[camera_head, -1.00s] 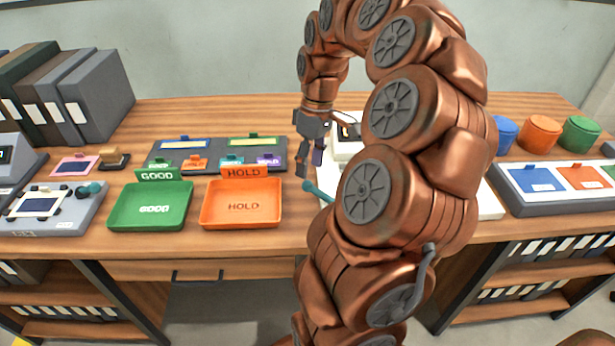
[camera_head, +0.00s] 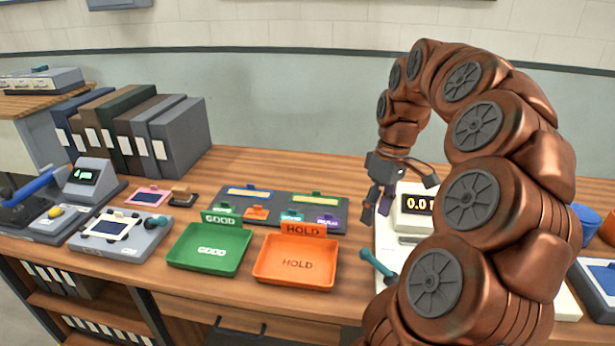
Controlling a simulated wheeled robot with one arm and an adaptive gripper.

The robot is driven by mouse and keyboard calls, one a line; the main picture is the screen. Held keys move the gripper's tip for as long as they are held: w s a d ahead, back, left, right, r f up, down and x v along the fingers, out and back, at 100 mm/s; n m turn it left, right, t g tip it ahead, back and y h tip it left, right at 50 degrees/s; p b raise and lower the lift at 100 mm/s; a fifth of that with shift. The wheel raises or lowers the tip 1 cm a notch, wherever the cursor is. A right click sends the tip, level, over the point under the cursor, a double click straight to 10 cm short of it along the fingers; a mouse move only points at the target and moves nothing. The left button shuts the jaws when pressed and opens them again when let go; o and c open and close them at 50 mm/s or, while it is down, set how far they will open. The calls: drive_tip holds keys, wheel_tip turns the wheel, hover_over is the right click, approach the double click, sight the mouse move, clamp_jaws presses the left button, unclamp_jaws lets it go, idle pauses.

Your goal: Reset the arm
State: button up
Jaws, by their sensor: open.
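My copper-coloured arm curves up from the lower right and bends over, with my gripper (camera_head: 376,209) hanging down at its end. The gripper's dark fingers are apart and I see nothing between them. It hangs above the desk, right of the orange HOLD tray (camera_head: 297,262) and in front of a white device with a lit display (camera_head: 416,203). A teal-ended handle (camera_head: 377,264) shows just below the gripper. My arm hides much of the white device and the desk's right side.
A green GOOD tray (camera_head: 209,248) stands left of the HOLD tray. Behind them lies a dark board with coloured tags (camera_head: 286,208). Grey devices (camera_head: 120,232) and upright binders (camera_head: 178,137) fill the left. A blue cup (camera_head: 583,222) is partly hidden at right. The air above the trays is clear.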

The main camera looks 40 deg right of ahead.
idle(0.4)
drive_tip(key=s+a+f+n+g+h, duration=0.1)
drive_tip(key=s+a, duration=0.1)
drive_tip(key=a, duration=0.7)
drive_tip(key=s+a+f, duration=0.1)
drive_tip(key=a, duration=0.9)
drive_tip(key=s+a+f+m+g+h, duration=0.1)
drive_tip(key=s+a+f, duration=0.25)
drive_tip(key=s, duration=0.35)
drive_tip(key=s+a+f+m, duration=0.2)
drive_tip(key=s+a+f, duration=0.1)
drive_tip(key=s+a, duration=0.3)
drive_tip(key=s+d+p+v, duration=0.1)
drive_tip(key=s+p+v, duration=0.1)
drive_tip(key=p+v, duration=1)
drive_tip(key=shift+s+r+t, duration=0.3)
drive_tip(key=shift+r, duration=0.2)
